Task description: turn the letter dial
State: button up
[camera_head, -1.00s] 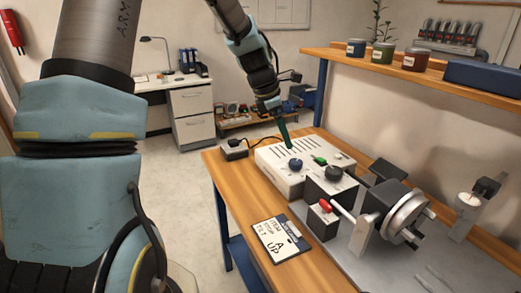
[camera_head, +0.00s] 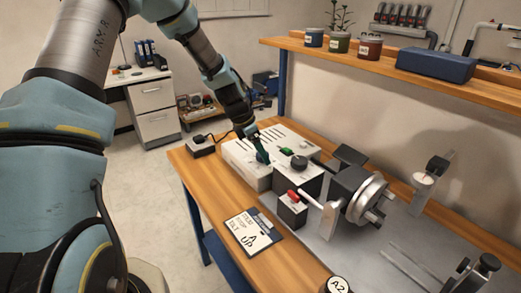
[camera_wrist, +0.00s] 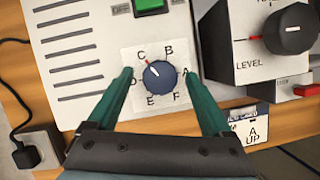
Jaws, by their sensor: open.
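The letter dial (camera_wrist: 160,77) is a dark blue knob on a white plate. Letters A to F ring it, with A at the right. Its red pointer line aims up-left toward C. My gripper (camera_wrist: 157,73) is open, with one green finger on each side of the dial, the left near D and the right near A. Whether the fingers touch the knob is unclear. In the head view my gripper (camera_head: 262,157) reaches down to the white control box (camera_head: 243,176) and hides most of the dial.
A black LEVEL knob (camera_wrist: 289,28) is right of the dial, and a green button (camera_wrist: 153,5) is above it. A clipboard card (camera_head: 253,233) reading "A UP" lies on the wooden bench. A chuck device (camera_head: 357,192) stands to the right.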

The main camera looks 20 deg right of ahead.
jog(key=shift+c, duration=0.2)
grip_shut()
dwell(0.6)
jog(key=shift+m, duration=0.3)
